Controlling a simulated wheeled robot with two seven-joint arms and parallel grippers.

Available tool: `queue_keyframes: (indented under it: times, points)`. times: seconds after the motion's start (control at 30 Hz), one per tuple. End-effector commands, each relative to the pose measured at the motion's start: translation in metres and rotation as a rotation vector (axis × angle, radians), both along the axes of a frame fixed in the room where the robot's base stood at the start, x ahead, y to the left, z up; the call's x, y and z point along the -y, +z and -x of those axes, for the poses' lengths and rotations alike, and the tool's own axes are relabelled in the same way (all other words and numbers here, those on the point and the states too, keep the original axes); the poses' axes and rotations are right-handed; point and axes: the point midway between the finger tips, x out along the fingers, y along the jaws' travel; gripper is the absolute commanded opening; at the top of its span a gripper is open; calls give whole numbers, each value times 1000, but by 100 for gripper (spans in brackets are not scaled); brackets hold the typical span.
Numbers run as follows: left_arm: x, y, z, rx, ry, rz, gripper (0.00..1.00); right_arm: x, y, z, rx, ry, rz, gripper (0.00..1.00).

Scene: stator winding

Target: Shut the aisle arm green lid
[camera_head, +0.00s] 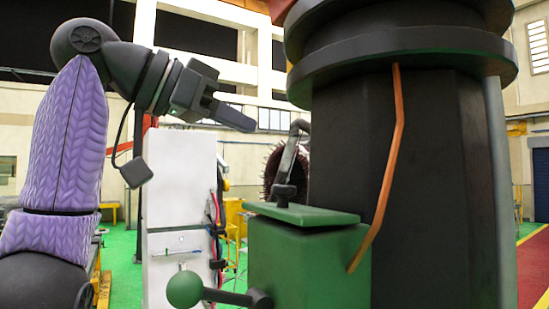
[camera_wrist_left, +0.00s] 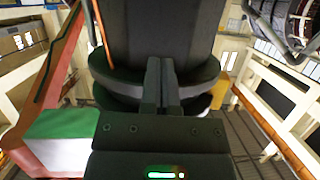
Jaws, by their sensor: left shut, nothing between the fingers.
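The green lid (camera_head: 302,214) lies over the top of a green box (camera_head: 305,268) in the head view, with a dark knob and bent handle standing on it. Its left edge overhangs the box a little; I cannot tell whether it sits fully flat. My left gripper (camera_head: 246,123) is above and to the left of the lid, clear of it, with its fingers together and empty. In the left wrist view the shut fingers (camera_wrist_left: 162,85) point at a dark round body. My right gripper is in neither view.
A large dark column (camera_head: 425,180) stands right behind the box, with an orange strip (camera_head: 388,165) down it. A green ball-ended lever (camera_head: 186,289) sticks out left of the box. A white cabinet (camera_head: 180,180) stands farther back at left.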

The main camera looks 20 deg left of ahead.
Motion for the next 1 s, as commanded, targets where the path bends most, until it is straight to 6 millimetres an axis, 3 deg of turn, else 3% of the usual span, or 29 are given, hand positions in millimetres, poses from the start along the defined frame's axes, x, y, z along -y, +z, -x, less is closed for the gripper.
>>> queue_keyframes:
  times: [0.3,0.53,0.9,1.0]
  points:
    - [36,-25,-48,-1,0,1,0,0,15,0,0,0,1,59]
    - [32,-55,-46,0,2,2,0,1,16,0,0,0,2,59]
    - [32,-59,-45,2,0,3,0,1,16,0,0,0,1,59]
    - [32,-66,-45,22,-1,20,0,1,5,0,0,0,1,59]
